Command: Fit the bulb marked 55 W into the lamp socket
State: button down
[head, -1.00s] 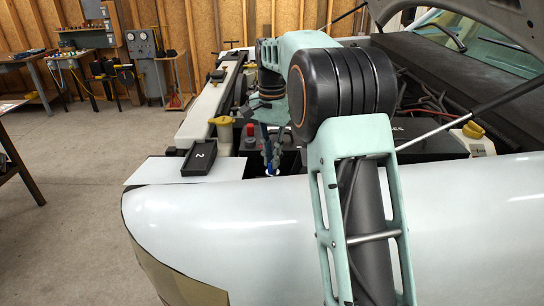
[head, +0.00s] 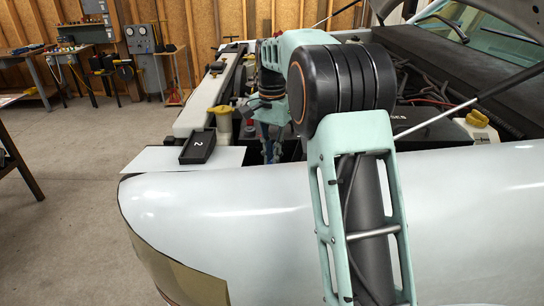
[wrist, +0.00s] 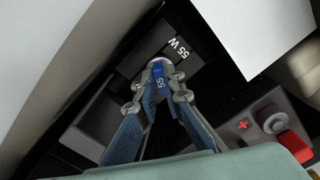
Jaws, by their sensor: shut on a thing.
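In the wrist view my gripper (wrist: 158,88) is shut on a small bulb (wrist: 159,73) with a blue band marked 55. The bulb's rounded pale end points away from me. It lies in front of a dark housing (wrist: 185,60) with a "55 W" marking on it. I cannot tell whether the bulb touches the housing, and I see no clear socket opening. In the head view my gripper (head: 271,155) points down into the engine bay behind the pale fender; the bulb cannot be made out there.
A black tray marked 2 (head: 198,146) lies on a white sheet (head: 160,160) left of my gripper. A battery top with a plus sign and a red cap (wrist: 296,145) is at the wrist view's lower right. The pale fender (head: 230,205) fronts the bay; a prop rod (head: 435,122) crosses its right side.

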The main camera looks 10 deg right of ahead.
jog(key=c, duration=2)
grip_release()
jog(key=shift+o, duration=0.2)
notch_tip(320, 180, up, 12)
